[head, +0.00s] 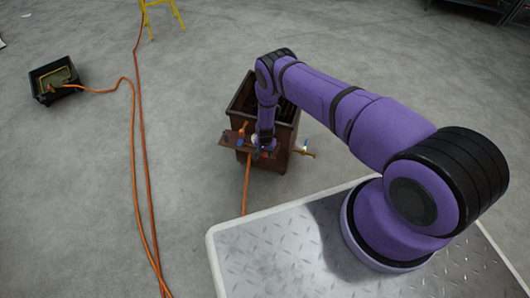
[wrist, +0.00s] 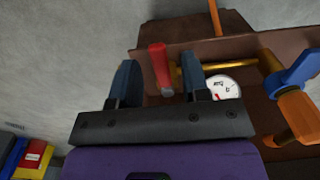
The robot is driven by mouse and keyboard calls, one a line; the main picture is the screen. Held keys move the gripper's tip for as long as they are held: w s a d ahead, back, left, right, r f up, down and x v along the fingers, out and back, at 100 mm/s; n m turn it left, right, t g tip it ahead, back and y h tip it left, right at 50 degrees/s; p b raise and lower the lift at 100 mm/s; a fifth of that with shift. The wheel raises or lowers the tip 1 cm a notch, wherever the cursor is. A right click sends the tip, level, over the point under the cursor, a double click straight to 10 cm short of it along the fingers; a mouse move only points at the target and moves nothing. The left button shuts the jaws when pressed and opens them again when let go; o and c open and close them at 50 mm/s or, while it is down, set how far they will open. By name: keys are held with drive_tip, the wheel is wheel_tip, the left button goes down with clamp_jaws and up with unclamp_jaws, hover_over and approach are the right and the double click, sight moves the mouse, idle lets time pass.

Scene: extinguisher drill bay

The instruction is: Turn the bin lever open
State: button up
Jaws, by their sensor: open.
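The brown bin (head: 286,137) stands on the floor beyond my platform, with a brown plate carrying fittings on its near side. In the wrist view a red lever (wrist: 160,66) stands out from the plate (wrist: 225,46), between the fingers of my gripper (wrist: 159,83). The fingers are apart, and I cannot tell whether either touches the lever. A blue lever (wrist: 301,68) sits on an orange fitting at the right. A round white gauge (wrist: 223,87) is partly hidden by the right finger.
A brass tap (head: 304,152) juts from the bin's right side. An orange hose (head: 247,188) hangs below the plate. More orange hose (head: 148,190) crosses the floor at left, towards a black box (head: 57,75). A yellow stand (head: 160,14) is far back. Much floor is clear.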

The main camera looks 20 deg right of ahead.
drive_tip(key=shift+f, duration=0.1)
clamp_jaws()
drive_tip(key=shift+s+d, duration=0.1)
idle(0.3)
drive_tip(key=d+n, duration=0.1)
drive_tip(key=n, duration=0.3)
drive_tip(key=d+n, duration=0.2)
drive_tip(key=n, duration=0.2)
drive_tip(key=d+n, duration=0.2)
drive_tip(key=n, duration=0.3)
drive_tip(key=shift+s+d, duration=0.1)
drive_tip(key=shift+d, duration=0.15)
drive_tip(key=shift+w+d+n, duration=0.25)
drive_tip(key=shift+n, duration=0.6)
drive_tip(key=shift+w+d+n, duration=0.25)
drive_tip(key=shift+d+n, duration=0.05)
drive_tip(key=shift+n, duration=0.5)
drive_tip(key=shift+w+d+n, duration=0.25)
drive_tip(key=shift+n, duration=0.6)
